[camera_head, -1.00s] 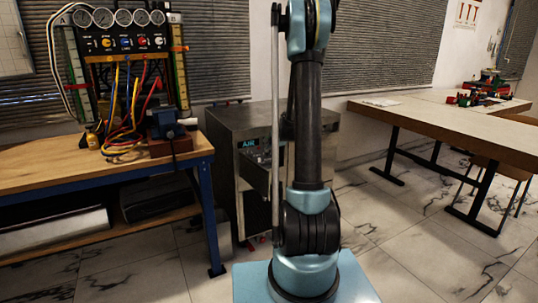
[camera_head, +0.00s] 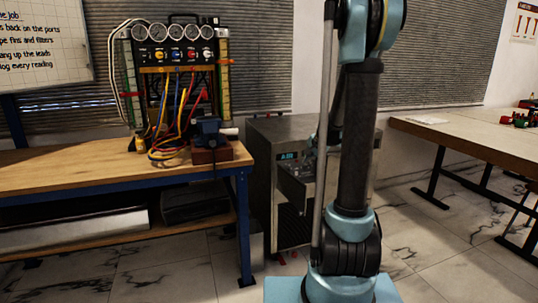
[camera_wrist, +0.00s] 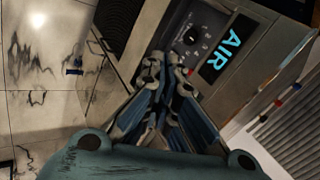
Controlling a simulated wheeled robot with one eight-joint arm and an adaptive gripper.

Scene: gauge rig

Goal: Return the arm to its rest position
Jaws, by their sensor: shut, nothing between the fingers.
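My gripper (camera_wrist: 168,72) shows in the wrist view with its fingers together and nothing between them. Its fingertips are in front of a grey metal cabinet (camera_wrist: 262,62), close to a panel with a black knob (camera_wrist: 191,36) and a lit display reading AIR (camera_wrist: 222,52). I cannot tell whether the fingertips touch the panel. In the head view my arm stands upright in front of the same cabinet (camera_head: 262,170), and the gripper is hidden there.
A wooden workbench (camera_head: 90,172) at the left bears a gauge rig (camera_head: 175,50), coloured hoses (camera_head: 178,110) and a blue vise (camera_head: 210,132). A whiteboard (camera_head: 45,45) hangs at the left. A long table (camera_head: 470,138) stands at the right. Tiled floor (camera_head: 440,255) is clear at the front right.

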